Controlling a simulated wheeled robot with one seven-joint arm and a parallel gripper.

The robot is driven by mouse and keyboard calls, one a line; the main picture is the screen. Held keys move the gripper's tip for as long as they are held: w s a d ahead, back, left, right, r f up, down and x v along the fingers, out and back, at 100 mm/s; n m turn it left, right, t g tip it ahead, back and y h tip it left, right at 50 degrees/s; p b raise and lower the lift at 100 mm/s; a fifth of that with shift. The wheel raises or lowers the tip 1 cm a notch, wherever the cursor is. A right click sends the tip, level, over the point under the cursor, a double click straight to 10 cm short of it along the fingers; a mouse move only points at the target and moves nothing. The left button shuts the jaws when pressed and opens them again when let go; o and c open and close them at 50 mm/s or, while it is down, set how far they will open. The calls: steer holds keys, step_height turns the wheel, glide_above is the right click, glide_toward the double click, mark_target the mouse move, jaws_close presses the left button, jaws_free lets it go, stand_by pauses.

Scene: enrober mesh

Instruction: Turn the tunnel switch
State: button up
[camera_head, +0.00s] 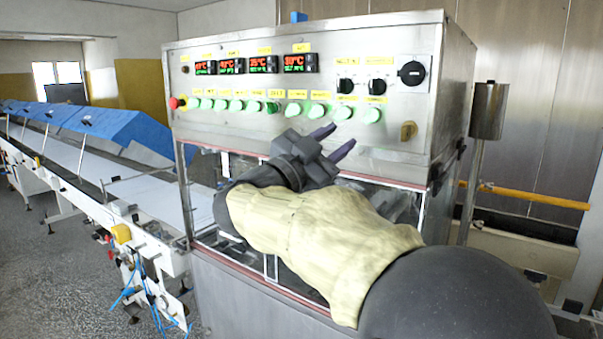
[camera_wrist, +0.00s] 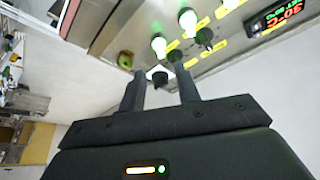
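The control panel (camera_head: 215,130) carries two small black rotary switches, a left one (camera_head: 346,86) and a right one (camera_head: 377,86), under yellow labels, and a larger round black knob (camera_head: 412,72) on a pale plate at the far right. The labels are too small to read, so I cannot tell which is the tunnel switch. My gripper (camera_head: 341,140) is open and empty, in front of the panel's lower edge, with its fingers apart. In the wrist view, my gripper (camera_wrist: 158,72) points towards the panel, and a black rotary switch (camera_wrist: 205,36) shows beyond the fingertips.
Several lit green buttons (camera_head: 317,110) and a red stop button (camera_head: 174,103) run along the panel below red-green displays (camera_head: 299,63). A yellowish key-like fitting (camera_head: 408,131) sits low right. A metal cylinder on a post (camera_head: 488,110) stands right; a conveyor (camera_head: 90,165) runs left.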

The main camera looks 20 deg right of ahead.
steer(key=b+v, duration=0.1)
steer(key=v, duration=0.7)
steer(key=shift+s+a+b, duration=0.2)
steer(key=shift+a+b, duration=0.1)
steer(key=shift+b, duration=0.1)
steer(key=shift+w+f, duration=0.1)
steer(key=shift+w, duration=0.05)
steer(key=w+a+f+n+t+y+p, duration=0.1)
steer(key=w+a+f+n+t+y, duration=0.1)
steer(key=w+n+t+y, duration=0.5)
steer(key=w+a+f+n+g+y+p, duration=0.1)
steer(key=w+a+f+n+y+p, duration=0.15)
steer(key=f+n+y, duration=1.25)
steer(key=s+d+f+m+g+h+p, duration=0.2)
steer(key=s+d+f+g, duration=0.2)
steer(key=s+f+g, duration=0.9)
steer(key=s+f, duration=0.8)
steer(key=f, duration=0.1)
steer(key=shift+s+d+f+m, duration=0.2)
steer(key=shift+s+f+m, duration=0.05)
steer(key=shift+s+m, duration=0.1)
stand_by(1.9)
